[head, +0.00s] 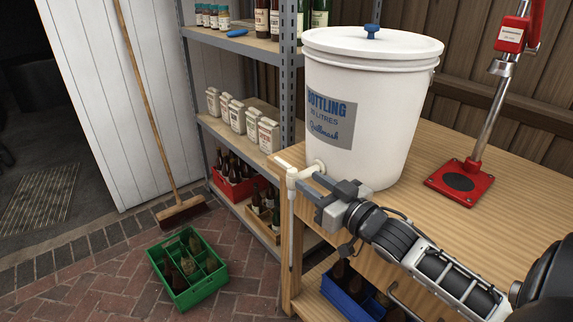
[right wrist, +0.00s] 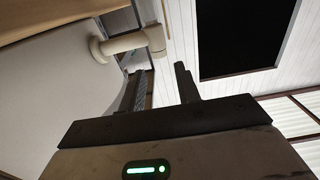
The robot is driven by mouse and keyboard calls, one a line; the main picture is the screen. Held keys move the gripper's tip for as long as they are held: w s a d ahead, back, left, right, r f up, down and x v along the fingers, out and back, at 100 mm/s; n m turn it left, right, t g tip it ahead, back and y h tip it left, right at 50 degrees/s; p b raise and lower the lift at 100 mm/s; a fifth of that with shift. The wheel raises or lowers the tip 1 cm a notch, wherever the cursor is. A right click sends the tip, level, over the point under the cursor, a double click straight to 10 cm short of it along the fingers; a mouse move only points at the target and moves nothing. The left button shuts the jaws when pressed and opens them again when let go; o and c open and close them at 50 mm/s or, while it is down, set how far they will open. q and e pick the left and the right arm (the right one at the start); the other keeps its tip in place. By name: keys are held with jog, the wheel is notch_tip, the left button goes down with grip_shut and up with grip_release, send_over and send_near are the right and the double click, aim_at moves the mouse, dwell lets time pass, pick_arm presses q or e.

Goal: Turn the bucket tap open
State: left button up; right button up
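The white bottling bucket (head: 385,125) stands on the wooden bench with its lid on. Its cream tap (head: 294,174) sticks out low on the left side, past the bench edge, with a small lever on top and a pale tube (head: 291,235) hanging down. My right gripper (head: 312,184) is beside the tap, fingers pointing at it. In the right wrist view the tap (right wrist: 128,45) lies just beyond the fingertips (right wrist: 163,75), which are apart with nothing between them. I cannot tell whether a finger touches the tap. My left gripper is out of view.
A red bench capper (head: 460,184) stands right of the bucket on the bench (head: 440,225). A metal shelf with bottles and packets stands behind left. A blue crate (head: 338,300) sits below the bench. A green crate (head: 187,295) and a broom (head: 182,211) are on the floor.

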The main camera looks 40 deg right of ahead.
aim_at(290, 168)
jog(key=w, duration=0.9)
jog(key=shift+w+a, duration=0.1)
jog(key=shift+a, duration=0.25)
grip_shut()
jog(key=shift+y, duration=0.3)
